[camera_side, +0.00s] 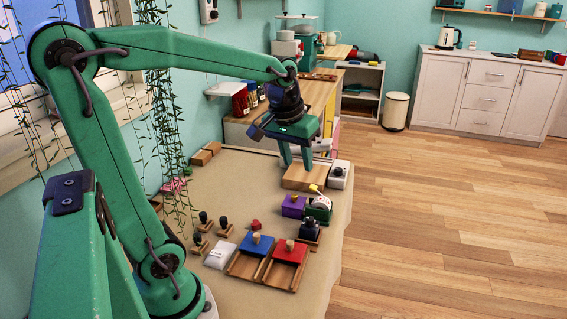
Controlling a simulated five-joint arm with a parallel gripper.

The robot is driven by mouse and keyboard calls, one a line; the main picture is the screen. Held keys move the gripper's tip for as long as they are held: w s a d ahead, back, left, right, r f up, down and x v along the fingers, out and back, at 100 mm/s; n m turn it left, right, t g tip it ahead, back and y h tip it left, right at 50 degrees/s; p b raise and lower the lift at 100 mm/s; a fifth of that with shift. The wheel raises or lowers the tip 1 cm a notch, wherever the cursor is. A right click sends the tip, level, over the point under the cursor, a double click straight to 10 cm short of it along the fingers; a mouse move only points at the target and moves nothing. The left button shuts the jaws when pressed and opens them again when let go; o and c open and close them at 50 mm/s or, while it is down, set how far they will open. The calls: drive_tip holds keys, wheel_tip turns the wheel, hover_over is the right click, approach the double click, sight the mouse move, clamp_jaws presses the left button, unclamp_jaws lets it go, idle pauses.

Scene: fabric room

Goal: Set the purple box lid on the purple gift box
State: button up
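My gripper (297,168) hangs over the far part of the cloth-covered table, pointing down. Its two fingers are apart, with nothing visible between them, and their tips are just above or at a wooden board (303,182). A small purple box (292,208) sits nearer the camera, below my gripper in the picture and apart from it. At this size I cannot tell whether this purple piece is the box, the lid, or both together. No separate purple lid can be made out.
A green-and-white item (319,207) stands right of the purple box, and a white device (339,174) right of the board. Blue (256,246) and red (290,252) knobbed pieces sit on wooden trays in front. Several dark-topped stamps stand left. The table's middle left is clear.

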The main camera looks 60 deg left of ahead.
drive_tip(key=s+d+m+t, duration=0.2)
drive_tip(key=s+d+m, duration=0.3)
drive_tip(key=s+d, duration=0.3)
drive_tip(key=shift+s+f+t+h, duration=0.3)
drive_tip(key=shift+s+h, duration=0.1)
drive_tip(key=shift+s, duration=0.75)
